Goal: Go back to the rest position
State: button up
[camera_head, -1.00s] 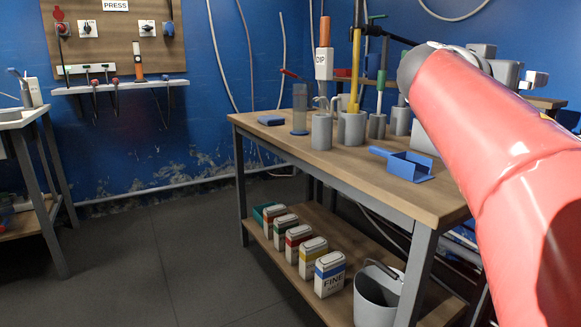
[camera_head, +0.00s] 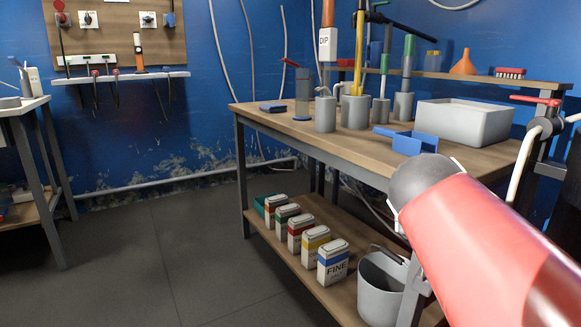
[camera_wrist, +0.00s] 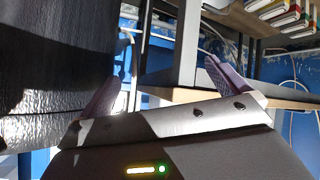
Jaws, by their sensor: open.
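My gripper (camera_wrist: 165,85) shows in the wrist view with its two fingers spread wide apart and nothing between them. Beyond the fingers are a grey table leg and frame, out of reach as far as I can tell. In the head view my red arm crosses the lower right, in front of the workbench's (camera_head: 300,130) right end. The gripper itself does not show in the head view.
The bench holds grey holders (camera_head: 355,112), a blue scoop-like piece (camera_head: 405,140) and a white basin (camera_head: 465,122). Cartons (camera_head: 333,262) and a grey bucket (camera_head: 380,290) stand on its lower shelf. A red-handled tap (camera_head: 545,125) is at right. The floor (camera_head: 150,265) at left is clear.

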jog(key=s+a+f+n+g+y+b, duration=0.15)
jog(key=s+a+f+y, duration=0.35)
jog(key=f, duration=0.6)
jog(key=s+a+f+n+g+y+b, duration=0.1)
jog(key=s+a+f+n+y, duration=0.15)
jog(key=s+a+f, duration=0.6)
jog(key=w+d+r+p, duration=0.1)
jog(key=d+r+p, duration=0.3)
jog(key=r+p, duration=0.6)
jog(key=shift+w+n+p, duration=0.2)
jog(key=shift+n+p, duration=0.1)
jog(key=shift+p, duration=0.55)
jog(key=shift+d+t, duration=0.1)
jog(key=shift+t, duration=0.15)
